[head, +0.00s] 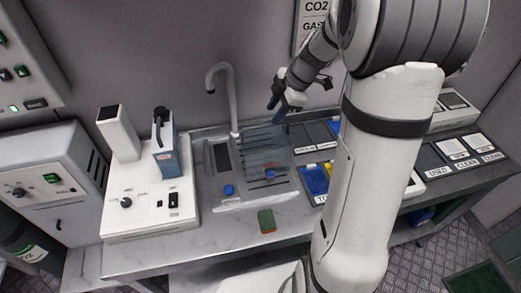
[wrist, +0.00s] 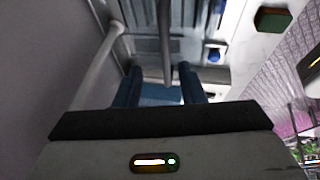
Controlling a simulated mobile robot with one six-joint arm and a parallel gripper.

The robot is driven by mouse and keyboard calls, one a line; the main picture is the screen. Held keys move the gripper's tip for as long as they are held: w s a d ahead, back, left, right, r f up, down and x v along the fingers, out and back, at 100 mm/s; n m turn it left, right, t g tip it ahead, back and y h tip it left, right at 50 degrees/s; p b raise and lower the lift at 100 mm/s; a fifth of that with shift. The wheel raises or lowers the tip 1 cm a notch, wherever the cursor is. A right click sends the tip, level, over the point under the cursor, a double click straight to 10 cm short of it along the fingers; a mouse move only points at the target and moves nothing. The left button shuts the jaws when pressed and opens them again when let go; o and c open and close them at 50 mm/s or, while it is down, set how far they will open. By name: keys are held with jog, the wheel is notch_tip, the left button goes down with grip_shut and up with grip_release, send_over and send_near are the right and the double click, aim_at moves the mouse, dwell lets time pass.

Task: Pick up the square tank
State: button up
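A clear, box-shaped tank (head: 268,175) stands in the right part of the sink area in the head view; it looks like the square tank, though its see-through walls are hard to make out. My gripper (head: 276,104) is in the air above and behind it, apart from it. In the wrist view the two dark blue fingers of my gripper (wrist: 161,82) are spread apart. A pale blue surface (wrist: 160,95) shows low between them; I cannot tell what it is. I see nothing held.
A grey faucet (head: 234,105) rises behind the sink, left of my gripper. A white machine (head: 150,205) with a blue unit stands to the left. A green and orange sponge (head: 266,221) lies on the front counter. Blue and yellow trays (head: 315,180) are to the right.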

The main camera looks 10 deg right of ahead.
aim_at(267, 126)
jog(key=x, duration=0.2)
jog(key=p+x, duration=0.1)
jog(key=x, duration=0.3)
jog(key=shift+s+a+f+p, duration=0.1)
jog(key=shift+s+f+p, duration=0.1)
jog(key=shift+s+p, duration=0.15)
jog(key=shift+f, duration=0.1)
jog(key=shift+f+b, duration=0.25)
jog(key=shift+b, duration=0.6)
jog(key=shift+c, duration=0.3)
grip_shut()
dwell(0.4)
